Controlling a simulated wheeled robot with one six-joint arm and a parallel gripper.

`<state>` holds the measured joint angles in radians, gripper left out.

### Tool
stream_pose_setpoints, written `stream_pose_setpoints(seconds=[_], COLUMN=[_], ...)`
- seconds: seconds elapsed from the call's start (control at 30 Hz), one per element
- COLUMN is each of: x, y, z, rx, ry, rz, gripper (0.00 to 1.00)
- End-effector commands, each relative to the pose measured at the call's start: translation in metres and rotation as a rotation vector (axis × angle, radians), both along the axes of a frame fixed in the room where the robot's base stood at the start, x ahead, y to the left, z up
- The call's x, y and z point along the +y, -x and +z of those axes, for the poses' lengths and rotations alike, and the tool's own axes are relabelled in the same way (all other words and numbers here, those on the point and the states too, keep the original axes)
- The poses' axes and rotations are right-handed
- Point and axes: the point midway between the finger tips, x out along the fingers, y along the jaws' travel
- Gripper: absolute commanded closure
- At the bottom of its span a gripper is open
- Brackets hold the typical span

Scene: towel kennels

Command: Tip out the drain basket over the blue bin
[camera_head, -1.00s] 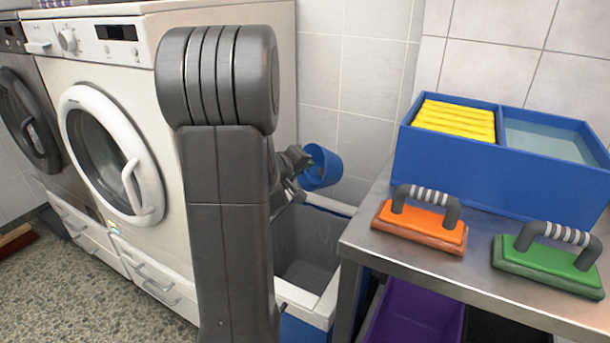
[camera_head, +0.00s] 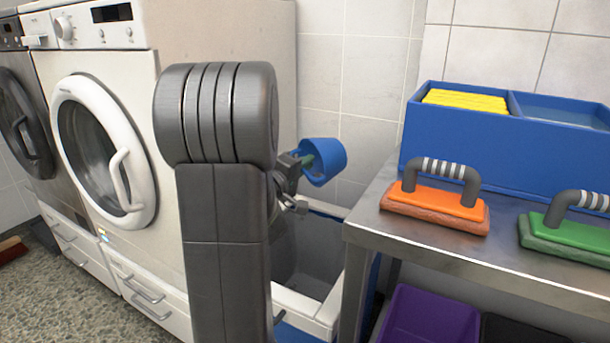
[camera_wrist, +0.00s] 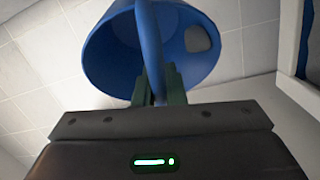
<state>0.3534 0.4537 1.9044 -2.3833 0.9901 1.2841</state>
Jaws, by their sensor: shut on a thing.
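The blue drain basket (camera_head: 327,163) hangs in the air above the bin, beside the tiled wall, and is tilted. My gripper (camera_head: 298,170) is shut on its handle. In the wrist view the basket (camera_wrist: 100,58) fills the top, with its handle running down between the dark green fingertips (camera_wrist: 160,85). Part of its inside wall shows, with a pale patch; I cannot tell whether anything is inside. The bin (camera_head: 318,309) stands on the floor below, with a white rim, grey inside and blue outside. My arm hides its left part.
A metal table (camera_head: 400,235) at the right holds an orange scrubber (camera_head: 435,210), a green scrubber (camera_head: 570,240) and a blue divided box (camera_head: 480,150). A purple crate (camera_head: 430,315) is under the table.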

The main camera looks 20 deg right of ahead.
Motion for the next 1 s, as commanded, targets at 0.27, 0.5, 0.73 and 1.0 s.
stream_pose_setpoints(seconds=[0.27, 0.5, 0.73, 1.0], x=[-0.0006, -0.0007, -0.0025, -0.0018], y=[0.0, 0.0001, -0.0001, 0.0001], z=[-0.0059, -0.0065, -0.0045, -0.0041], rx=[-0.015, -0.025, -0.047, -0.062], ry=[0.073, 0.135, 0.282, 0.344], rz=[-0.001, -0.002, -0.003, -0.002], gripper=[1.0, 1.0, 1.0, 1.0])
